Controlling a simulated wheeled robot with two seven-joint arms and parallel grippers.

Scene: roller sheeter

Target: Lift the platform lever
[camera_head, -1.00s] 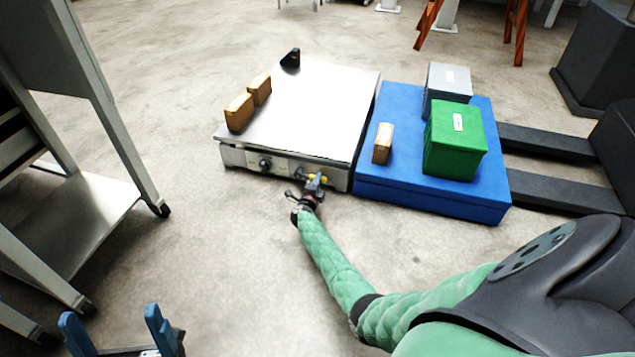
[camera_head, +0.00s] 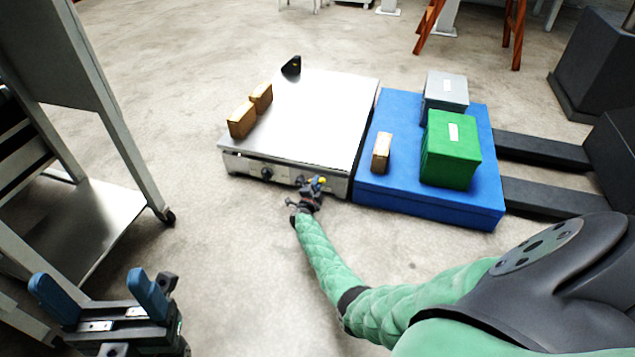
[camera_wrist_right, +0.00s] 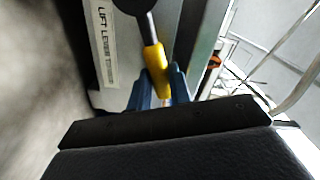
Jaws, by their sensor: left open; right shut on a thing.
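The platform lever has a yellow handle (camera_wrist_right: 156,68) with a dark round part at its far end, beside a label reading "LIFT LEVER". It is on the front panel of the platform (camera_head: 318,115), a low steel-topped unit. My right gripper (camera_wrist_right: 160,88) has its blue fingers shut around the yellow handle in the right wrist view. In the head view, my right gripper (camera_head: 316,184) is at the platform's front edge, and the lever is mostly hidden there. My left gripper (camera_head: 98,290) is open and empty at the lower left, far from the platform.
Two wooden blocks (camera_head: 250,109) and a black wedge-shaped piece (camera_head: 291,65) sit along the platform's edges. A blue platform (camera_head: 430,205) to the right holds a green box (camera_head: 450,160), a grey box (camera_head: 445,92) and a small block (camera_head: 381,152). A metal rack (camera_head: 115,215) stands at left.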

